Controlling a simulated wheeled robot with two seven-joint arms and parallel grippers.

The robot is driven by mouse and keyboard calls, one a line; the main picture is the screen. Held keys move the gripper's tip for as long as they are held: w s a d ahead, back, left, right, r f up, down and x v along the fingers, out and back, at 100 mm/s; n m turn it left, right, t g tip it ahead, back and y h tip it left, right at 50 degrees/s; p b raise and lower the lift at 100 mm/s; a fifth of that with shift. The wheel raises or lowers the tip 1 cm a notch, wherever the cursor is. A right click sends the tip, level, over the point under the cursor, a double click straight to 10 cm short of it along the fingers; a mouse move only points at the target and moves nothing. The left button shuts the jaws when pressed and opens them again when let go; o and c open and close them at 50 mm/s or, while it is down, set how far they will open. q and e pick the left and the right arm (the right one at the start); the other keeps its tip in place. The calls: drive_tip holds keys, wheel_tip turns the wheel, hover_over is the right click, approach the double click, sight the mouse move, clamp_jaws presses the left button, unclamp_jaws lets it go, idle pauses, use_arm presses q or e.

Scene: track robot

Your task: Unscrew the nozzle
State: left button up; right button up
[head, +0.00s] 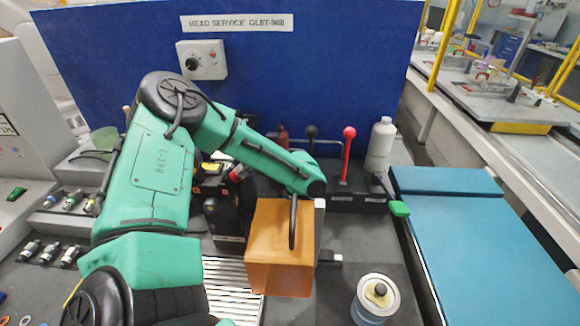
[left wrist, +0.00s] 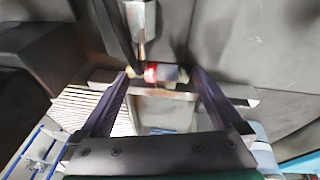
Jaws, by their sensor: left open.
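My left gripper (left wrist: 158,80) is open, with its two dark fingers apart and nothing clearly held between them. In the left wrist view a blurred metal rod-like part (left wrist: 140,25) hangs beyond the fingertips, with a small red spot (left wrist: 151,72) just below it. I cannot tell whether this part is the nozzle. In the head view the green left arm ends at an orange block (head: 280,250), which hides the fingers. A black unit (head: 226,215) stands just left of the block, with a red-tipped part (head: 238,172) at its top. My right gripper is not in view.
A round jar-like container (head: 375,300) stands at the front right. A red-knobbed lever (head: 349,134) and a white bottle (head: 381,145) stand behind. Small metal fittings (head: 50,253) lie at the left. A blue panel (head: 350,50) closes the back; blue mats (head: 470,240) lie right.

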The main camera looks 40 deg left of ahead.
use_arm(q)
drive_tip(key=c, duration=0.9)
drive_tip(key=shift+c, duration=0.9)
drive_tip(key=shift+s+f, duration=0.1)
